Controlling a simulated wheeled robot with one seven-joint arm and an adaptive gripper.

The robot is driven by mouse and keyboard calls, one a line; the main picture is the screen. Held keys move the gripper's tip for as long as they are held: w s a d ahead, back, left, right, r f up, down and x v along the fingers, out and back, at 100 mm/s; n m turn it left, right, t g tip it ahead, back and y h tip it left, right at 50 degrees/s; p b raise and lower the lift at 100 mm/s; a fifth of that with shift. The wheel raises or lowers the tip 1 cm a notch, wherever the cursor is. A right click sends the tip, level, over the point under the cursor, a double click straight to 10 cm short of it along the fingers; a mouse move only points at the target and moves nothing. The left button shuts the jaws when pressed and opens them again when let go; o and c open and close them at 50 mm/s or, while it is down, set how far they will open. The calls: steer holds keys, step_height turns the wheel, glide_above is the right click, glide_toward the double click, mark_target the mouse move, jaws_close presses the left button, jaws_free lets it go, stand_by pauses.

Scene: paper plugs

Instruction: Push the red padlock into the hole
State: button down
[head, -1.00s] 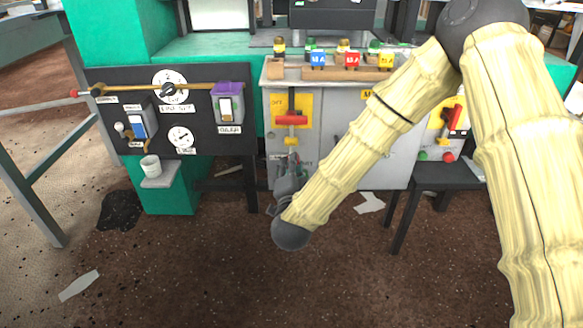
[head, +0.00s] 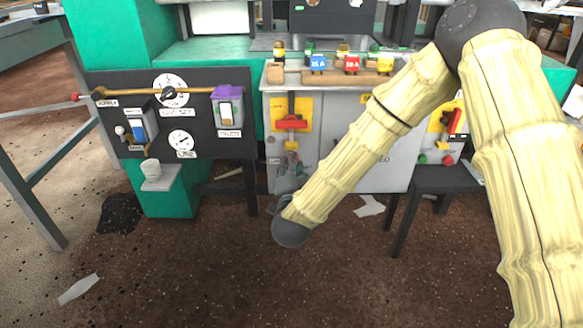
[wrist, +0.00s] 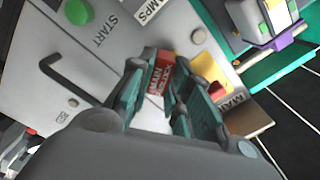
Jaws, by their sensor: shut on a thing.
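The red padlock (wrist: 161,76) with white lettering shows between my green fingertips in the wrist view. My gripper (wrist: 163,82) is shut on it. In the head view my gripper (head: 291,160) is just below the red switch handle (head: 291,122) on the grey box's yellow plate (head: 303,107). The padlock cannot be made out clearly there. The yellow plate is also beside the fingers in the wrist view (wrist: 207,72). The hole is not clearly visible; the fingers and padlock cover that area.
The grey box (head: 395,172) has a bent black handle (wrist: 60,80) and a green START button (wrist: 78,12). Blue, red and yellow tagged padlocks (head: 352,63) stand on its top ledge. A dark panel (head: 205,140) stands left, a black stool (head: 440,178) right.

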steer(key=shift+w, duration=0.75)
steer(key=c, duration=1.3)
jaws_free()
steer(key=shift+o, duration=0.2)
steer(key=shift+s, duration=0.1)
steer(key=s, duration=1.1)
steer(key=shift+s, duration=0.4)
